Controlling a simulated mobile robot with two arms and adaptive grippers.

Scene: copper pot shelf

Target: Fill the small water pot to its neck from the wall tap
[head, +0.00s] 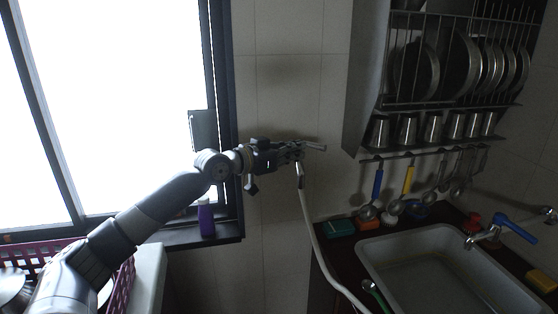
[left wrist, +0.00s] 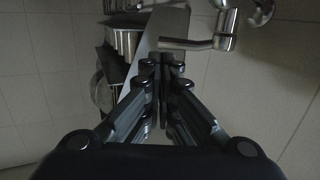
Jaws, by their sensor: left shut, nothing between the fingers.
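My left gripper (head: 299,152) is stretched out to the wall right of the window. In the left wrist view its fingers (left wrist: 161,66) are closed together with nothing between them. A metal fitting with a bar-like arm (left wrist: 190,44) lies just beyond the fingertips, and I cannot tell whether they touch. In the head view a thin metal spout or lever (head: 316,147) shows right at the gripper. A pale hose (head: 308,215) hangs from there toward the counter. A tap with a blue handle (head: 513,228) stands over the sink. I cannot pick out the small water pot. My right gripper is out of view.
A steel rack (head: 450,104) with plates and tumblers hangs on the right, with ladles below it. The sink (head: 450,243) is below. A purple bottle (head: 206,219) stands on the window sill, and a purple basket (head: 125,285) is at lower left.

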